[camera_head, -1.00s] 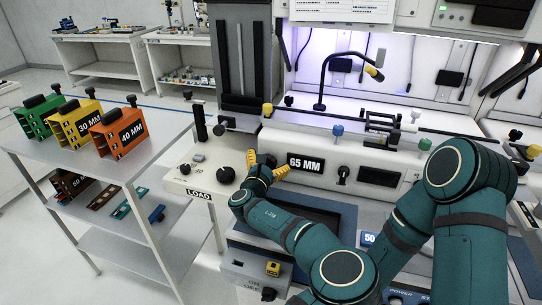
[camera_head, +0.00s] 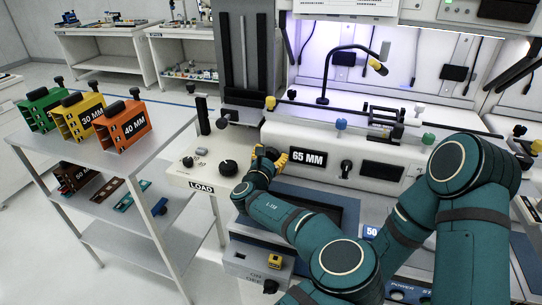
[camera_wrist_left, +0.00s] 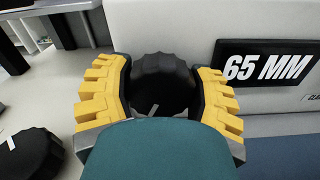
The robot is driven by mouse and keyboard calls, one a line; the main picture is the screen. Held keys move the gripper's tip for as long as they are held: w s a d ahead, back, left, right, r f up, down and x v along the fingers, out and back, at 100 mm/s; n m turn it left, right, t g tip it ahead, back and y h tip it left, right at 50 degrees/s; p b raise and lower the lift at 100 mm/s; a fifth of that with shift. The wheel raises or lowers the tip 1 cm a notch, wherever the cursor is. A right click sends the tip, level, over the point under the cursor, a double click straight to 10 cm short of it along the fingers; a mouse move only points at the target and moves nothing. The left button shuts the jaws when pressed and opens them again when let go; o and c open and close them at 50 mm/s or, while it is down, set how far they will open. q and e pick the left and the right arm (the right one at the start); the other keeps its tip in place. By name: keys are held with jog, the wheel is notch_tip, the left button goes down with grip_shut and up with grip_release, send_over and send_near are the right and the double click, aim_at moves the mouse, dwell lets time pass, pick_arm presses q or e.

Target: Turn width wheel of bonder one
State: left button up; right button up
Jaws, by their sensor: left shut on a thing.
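The width wheel of the bonder is a black ribbed knob (camera_wrist_left: 162,84), left of the display reading 65 MM (camera_head: 308,158) on the white front panel. My left gripper (camera_head: 268,155) has its yellow fingers on either side of this wheel. In the left wrist view the gripper (camera_wrist_left: 163,98) is shut on the wheel, with one finger pad at its left and one at its right. My teal wrist hides the wheel's lower part there. The display also shows in the left wrist view (camera_wrist_left: 267,66). My right gripper is not in view.
Another black knob (camera_head: 228,167) sits on the LOAD shelf (camera_head: 182,181), left of my gripper; it also shows in the left wrist view (camera_wrist_left: 30,152). A dark lever knob (camera_head: 346,166) is right of the display. A grey rack (camera_head: 150,160) holds coloured magazines at the left.

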pick_arm(q)
jog(key=n+b, duration=0.1)
jog(key=n, duration=1)
jog(key=shift+n, duration=0.3)
jog(key=n, duration=1.1)
dwell(0.4)
jog(key=o, duration=1.2)
